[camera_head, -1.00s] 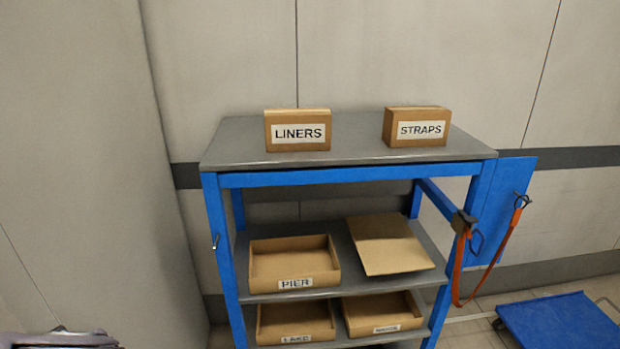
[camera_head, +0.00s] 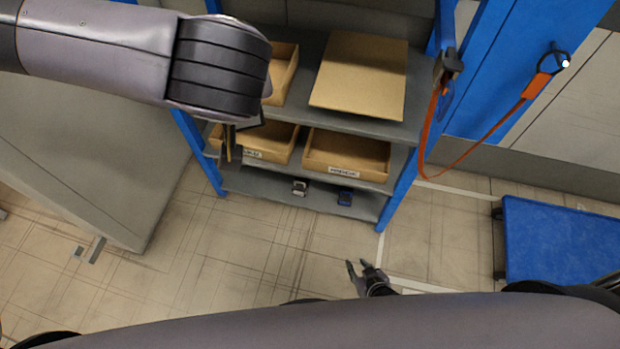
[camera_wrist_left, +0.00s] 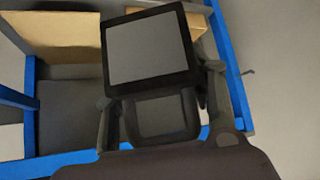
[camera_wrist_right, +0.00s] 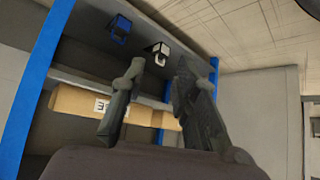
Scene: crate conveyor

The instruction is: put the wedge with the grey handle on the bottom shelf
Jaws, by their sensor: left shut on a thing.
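My left gripper (camera_wrist_left: 155,110) is shut on a dark block with a grey face, which looks like the wedge with the grey handle (camera_wrist_left: 148,48). In the head view my left arm hides most of that gripper, held before the rack's left side. The bottom shelf (camera_head: 265,190) bears a small black piece with a whitish handle (camera_head: 300,187) and another with a blue handle (camera_head: 345,198). Both show in the right wrist view, whitish (camera_wrist_right: 161,50) and blue (camera_wrist_right: 119,29). My right gripper (camera_head: 358,267) is open and empty, low before the rack.
The shelf above holds two labelled cardboard trays (camera_head: 345,172). A flat cardboard piece (camera_head: 360,75) lies higher up. The blue uprights (camera_head: 393,200) bound the bottom shelf. An orange strap (camera_head: 432,130) hangs at the right, and a blue cart (camera_head: 560,240) stands beyond. Floor before the rack is clear.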

